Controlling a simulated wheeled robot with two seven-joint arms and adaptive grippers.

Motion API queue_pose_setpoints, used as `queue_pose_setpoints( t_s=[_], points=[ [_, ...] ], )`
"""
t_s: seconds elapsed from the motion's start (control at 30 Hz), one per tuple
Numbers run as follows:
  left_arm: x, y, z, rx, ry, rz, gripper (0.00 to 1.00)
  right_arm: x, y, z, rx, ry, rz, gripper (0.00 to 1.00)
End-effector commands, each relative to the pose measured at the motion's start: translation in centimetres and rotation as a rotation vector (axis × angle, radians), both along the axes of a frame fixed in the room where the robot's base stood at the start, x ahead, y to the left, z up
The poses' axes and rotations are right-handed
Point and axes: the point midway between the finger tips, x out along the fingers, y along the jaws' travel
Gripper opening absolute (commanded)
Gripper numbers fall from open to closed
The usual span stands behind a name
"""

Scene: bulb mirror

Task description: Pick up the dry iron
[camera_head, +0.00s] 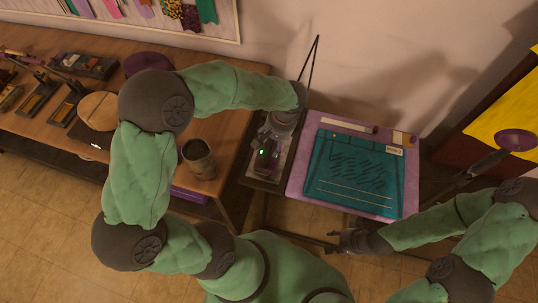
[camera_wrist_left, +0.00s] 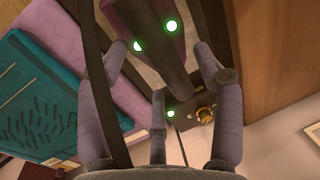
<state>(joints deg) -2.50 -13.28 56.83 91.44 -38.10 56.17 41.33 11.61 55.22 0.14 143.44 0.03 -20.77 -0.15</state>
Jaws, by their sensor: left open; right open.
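The dry iron (camera_head: 265,160) is at the left end of the stand with the purple pad. It is dark, with a purplish part, and my left gripper partly covers it. In the left wrist view, a dark bar of the iron (camera_wrist_left: 165,52) runs between the spread fingers, with green lights and a brass-coloured knob near it. My left gripper (camera_head: 272,138) is open right over the iron; its fingers also show in the left wrist view (camera_wrist_left: 158,62). I cannot tell whether they touch it. My right gripper (camera_head: 345,240) is open and empty near the pad's front edge.
A wooden bench (camera_head: 228,140) at left holds a brown cup (camera_head: 199,158) and several dark tools. A thin dark rod or cord (camera_head: 311,65) rises behind the iron.

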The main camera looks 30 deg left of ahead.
Motion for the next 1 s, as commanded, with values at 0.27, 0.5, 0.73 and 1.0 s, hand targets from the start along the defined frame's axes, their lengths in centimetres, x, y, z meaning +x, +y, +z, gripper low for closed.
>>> queue_pose_setpoints(
  t_s=[0.27, 0.5, 0.73, 1.0],
  points=[
    [-0.1, 0.5, -2.7, -0.001, -0.001, 0.001, 0.67, 0.0, 0.0, -0.7, 0.0, 0.0, 0.0, 0.49],
    [-0.1, 0.5, -2.6, -0.001, -0.001, 0.0, 0.41, 0.0, 0.0, -0.7, 0.0, 0.0, 0.0, 0.49],
    [-0.1, 0.5, -2.6, -0.001, 0.0, 0.0, 0.0, 0.0, 0.0, -0.7, 0.0, 0.0, 0.0, 0.49],
    [0.0, 0.5, -2.3, 0.0, -0.003, 0.0, 0.0, 0.0, 0.0, -0.6, 0.0, 0.0, 0.0, 0.49]
  ],
)
